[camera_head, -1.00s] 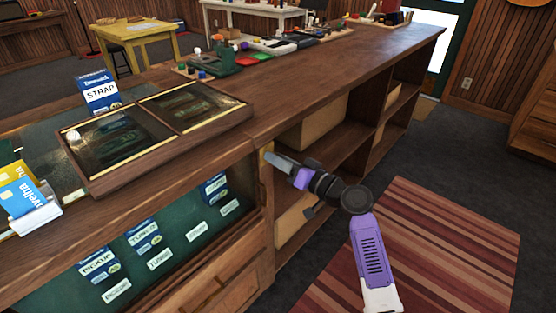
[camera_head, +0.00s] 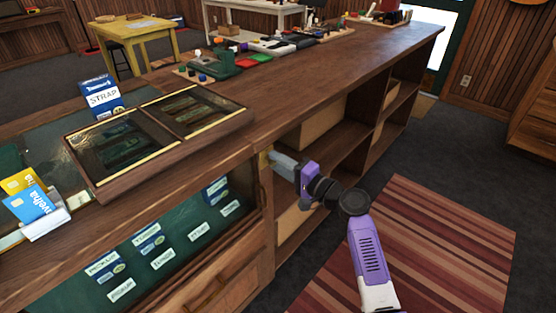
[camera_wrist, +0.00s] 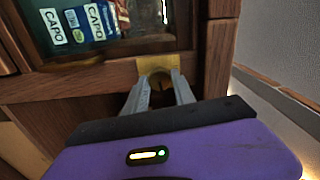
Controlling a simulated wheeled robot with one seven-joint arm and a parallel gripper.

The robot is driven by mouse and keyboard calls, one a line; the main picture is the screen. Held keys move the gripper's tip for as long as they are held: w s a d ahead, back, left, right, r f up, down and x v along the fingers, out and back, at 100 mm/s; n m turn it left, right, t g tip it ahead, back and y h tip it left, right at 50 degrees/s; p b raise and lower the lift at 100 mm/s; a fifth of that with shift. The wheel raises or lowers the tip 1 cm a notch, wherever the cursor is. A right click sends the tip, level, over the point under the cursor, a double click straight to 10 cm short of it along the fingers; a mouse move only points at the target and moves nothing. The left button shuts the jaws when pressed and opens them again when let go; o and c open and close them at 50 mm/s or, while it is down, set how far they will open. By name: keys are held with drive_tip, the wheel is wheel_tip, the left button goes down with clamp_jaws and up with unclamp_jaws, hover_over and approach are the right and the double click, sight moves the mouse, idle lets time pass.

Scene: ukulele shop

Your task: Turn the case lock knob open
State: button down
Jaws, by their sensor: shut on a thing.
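The case lock knob (camera_wrist: 157,76) sits on a brass plate (camera_wrist: 173,62) on the wooden frame of the display case, beneath the glass, in the wrist view. My gripper (camera_wrist: 160,86) is shut on the knob, one finger at each side, so the fingers hide part of it. In the head view my gripper (camera_head: 272,158) reaches the right end post of the case; the knob itself is hidden there. The case front (camera_head: 190,245) is glass and shows labelled boxes inside.
A wooden counter (camera_head: 300,85) runs to the back right, with open shelves (camera_head: 340,150) below, close to my arm. A framed glass tray (camera_head: 155,135) lies on top. A striped rug (camera_head: 440,250) covers clear floor at the right.

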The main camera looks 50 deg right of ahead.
drive_tip(key=shift+m, duration=0.5)
idle(0.3)
drive_tip(key=c, duration=1.1)
unclamp_jaws()
drive_tip(key=s, duration=0.8)
drive_tip(key=shift+d, duration=0.2)
drive_tip(key=shift+d, duration=0.1)
